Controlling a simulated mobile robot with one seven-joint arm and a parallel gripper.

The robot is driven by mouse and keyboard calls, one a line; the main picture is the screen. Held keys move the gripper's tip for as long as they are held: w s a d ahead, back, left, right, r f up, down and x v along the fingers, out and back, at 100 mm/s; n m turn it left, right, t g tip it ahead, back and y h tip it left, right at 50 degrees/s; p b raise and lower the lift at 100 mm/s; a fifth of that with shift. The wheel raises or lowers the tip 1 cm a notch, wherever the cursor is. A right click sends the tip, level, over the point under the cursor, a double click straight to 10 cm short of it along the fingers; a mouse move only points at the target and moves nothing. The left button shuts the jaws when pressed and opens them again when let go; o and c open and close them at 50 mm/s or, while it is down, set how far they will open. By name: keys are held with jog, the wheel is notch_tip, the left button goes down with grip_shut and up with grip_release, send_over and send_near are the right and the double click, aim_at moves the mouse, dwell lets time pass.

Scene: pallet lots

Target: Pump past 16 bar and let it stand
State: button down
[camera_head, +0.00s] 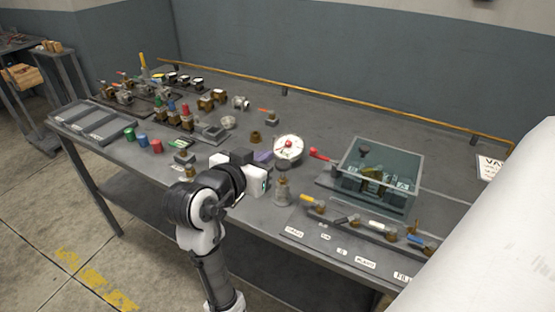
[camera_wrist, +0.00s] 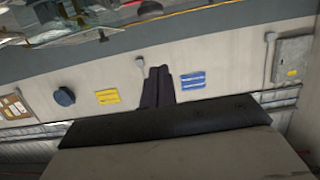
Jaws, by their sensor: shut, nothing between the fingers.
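A round white pressure gauge (camera_head: 289,147) with red on its dial stands near the middle of the bench; its reading is too small to tell. To its right is a red-handled lever (camera_head: 320,154) beside a clear-walled tank (camera_head: 352,158) with brass and pale parts inside. In front of the tank is a row of valves with orange (camera_head: 308,199), white (camera_head: 347,220) and blue (camera_head: 418,240) handles. My gripper (camera_head: 264,157) is above the bench just left of the gauge, shut and empty. In the wrist view its dark fingers (camera_wrist: 158,72) are together, with the wall behind.
Several fittings and colored valves (camera_head: 185,110) crowd the bench's left half. A grey tray (camera_head: 92,124) lies at the left end. A small metal bottle-like part (camera_head: 282,190) stands close to my gripper. A large white surface blocks the lower right. A copper pipe (camera_head: 340,104) runs along the back edge.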

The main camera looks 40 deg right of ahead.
jog(key=p, duration=0.2)
send_over(279, 169)
jog(key=shift+f, duration=0.9)
jog(key=f, duration=0.4)
jog(key=shift+a, duration=0.25)
notch_tip(279, 169, down, 4)
jog(key=shift+r+b, duration=0.15)
jog(key=shift+b, duration=0.95)
